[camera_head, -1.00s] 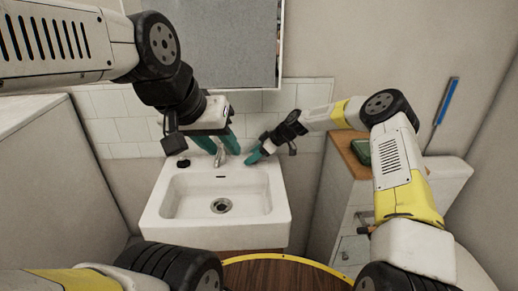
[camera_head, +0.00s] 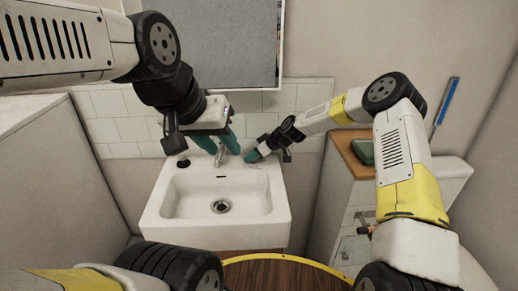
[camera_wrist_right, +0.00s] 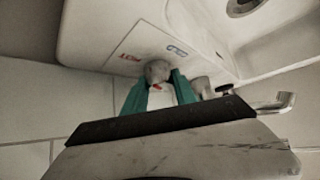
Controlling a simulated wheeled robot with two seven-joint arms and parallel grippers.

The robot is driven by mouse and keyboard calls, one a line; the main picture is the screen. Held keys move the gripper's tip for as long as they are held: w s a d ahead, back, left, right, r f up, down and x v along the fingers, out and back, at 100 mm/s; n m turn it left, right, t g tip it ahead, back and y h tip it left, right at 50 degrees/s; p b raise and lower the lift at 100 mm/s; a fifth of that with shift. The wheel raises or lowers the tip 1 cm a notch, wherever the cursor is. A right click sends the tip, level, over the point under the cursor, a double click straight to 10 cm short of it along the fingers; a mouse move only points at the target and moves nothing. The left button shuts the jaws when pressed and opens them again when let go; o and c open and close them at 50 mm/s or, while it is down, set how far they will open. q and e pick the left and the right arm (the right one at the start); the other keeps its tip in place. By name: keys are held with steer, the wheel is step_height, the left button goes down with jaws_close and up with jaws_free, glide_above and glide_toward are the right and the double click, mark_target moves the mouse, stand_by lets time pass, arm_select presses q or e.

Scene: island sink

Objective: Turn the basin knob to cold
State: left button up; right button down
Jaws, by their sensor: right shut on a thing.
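The white basin (camera_head: 268,213) has a metal faucet (camera_head: 220,156) at its back. In the right wrist view, the small rounded basin knob (camera_wrist_right: 157,71) sits by a label with a red mark (camera_wrist_right: 130,57) and a blue mark (camera_wrist_right: 177,50). My right gripper (camera_head: 252,157) is at the basin's back right corner. It is shut on the knob, with its teal fingers (camera_wrist_right: 160,88) on either side. The knob is hidden by the fingers in the head view. My left gripper (camera_head: 217,143) is open above the faucet, with its teal fingers spread apart.
A small dark object (camera_head: 183,162) sits on the basin's back left corner. A wooden-topped cabinet (camera_head: 348,150) with a green item (camera_head: 363,151) stands to the right. A mirror (camera_head: 222,40) hangs above. The bowl around the drain (camera_head: 221,206) is empty.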

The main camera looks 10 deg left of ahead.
steer(key=m+t+h, duration=0.1)
steer(key=m, duration=0.1)
steer(key=m+t+h, duration=0.1)
steer(key=m, duration=0.1)
steer(key=m+t+h, duration=0.2)
steer(key=m, duration=0.1)
steer(key=shift+a+r, duration=0.15)
steer(key=shift+a, duration=0.1)
steer(key=shift+d+m+t+h, duration=0.2)
steer(key=shift+m+t+h, duration=0.4)
steer(key=shift+m+h, duration=1.25)
steer(key=shift+m+y, duration=0.25)
steer(key=shift+m, duration=0.2)
steer(key=c, duration=1)
jaws_free()
steer(key=v, duration=0.7)
steer(key=shift+s+r, duration=0.2)
steer(key=shift+s, duration=0.05)
steer(key=shift+d, duration=0.1)
